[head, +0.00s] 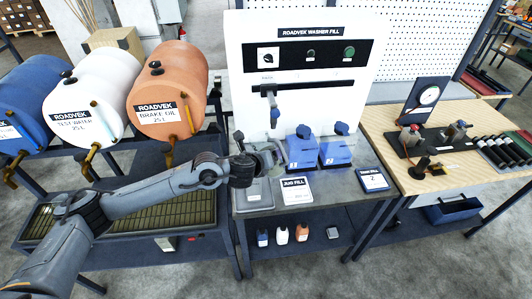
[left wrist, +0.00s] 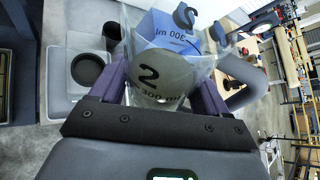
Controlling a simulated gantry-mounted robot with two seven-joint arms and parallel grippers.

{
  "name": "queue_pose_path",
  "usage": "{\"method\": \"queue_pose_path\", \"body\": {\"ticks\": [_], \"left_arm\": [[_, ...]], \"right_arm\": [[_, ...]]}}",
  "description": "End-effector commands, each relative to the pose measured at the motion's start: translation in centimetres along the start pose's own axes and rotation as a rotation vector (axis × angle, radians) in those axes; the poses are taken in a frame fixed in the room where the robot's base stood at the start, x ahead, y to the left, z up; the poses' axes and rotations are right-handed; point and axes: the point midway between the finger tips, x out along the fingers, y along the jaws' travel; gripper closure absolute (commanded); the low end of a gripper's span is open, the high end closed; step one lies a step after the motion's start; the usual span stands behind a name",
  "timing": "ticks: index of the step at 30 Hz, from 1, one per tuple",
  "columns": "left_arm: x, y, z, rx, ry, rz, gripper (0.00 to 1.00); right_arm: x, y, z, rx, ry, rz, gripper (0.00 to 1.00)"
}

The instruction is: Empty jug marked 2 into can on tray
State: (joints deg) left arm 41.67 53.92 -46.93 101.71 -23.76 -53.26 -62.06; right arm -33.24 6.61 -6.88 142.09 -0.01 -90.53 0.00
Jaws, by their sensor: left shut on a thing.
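My left gripper (head: 266,156) is above the left part of the grey bench in the head view. In the left wrist view its purple fingers (left wrist: 150,92) are shut on a clear jug (left wrist: 150,72) marked 2 and 300 ml. The jug's fill and exact tilt are hard to tell. A dark, open-topped round can (left wrist: 88,68) stands on a grey tray (left wrist: 62,100), left of the jug and apart from it. In the head view the tray (head: 258,196) shows below the gripper; I cannot make out the can there. My right gripper is not in view.
Two blue containers (head: 304,150) (head: 336,150) stand right of the gripper, near the white washer-fill panel (head: 300,105). Drums (head: 165,110) stand left; a wooden bench (head: 440,165) stands right.

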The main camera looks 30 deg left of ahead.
Motion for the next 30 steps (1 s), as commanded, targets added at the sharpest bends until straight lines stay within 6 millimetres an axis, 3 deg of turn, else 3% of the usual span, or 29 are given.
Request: {"method": "queue_pose_path", "body": {"ticks": [20, 30], "left_arm": [[0.1, -0.4, -0.6, -0.214, 0.094, -0.087, 0.58], [0.6, -0.3, -1.6, -0.449, 0.199, -0.185, 0.58]], "right_arm": [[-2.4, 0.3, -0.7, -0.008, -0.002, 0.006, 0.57], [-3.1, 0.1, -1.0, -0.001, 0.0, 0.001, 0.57]]}}
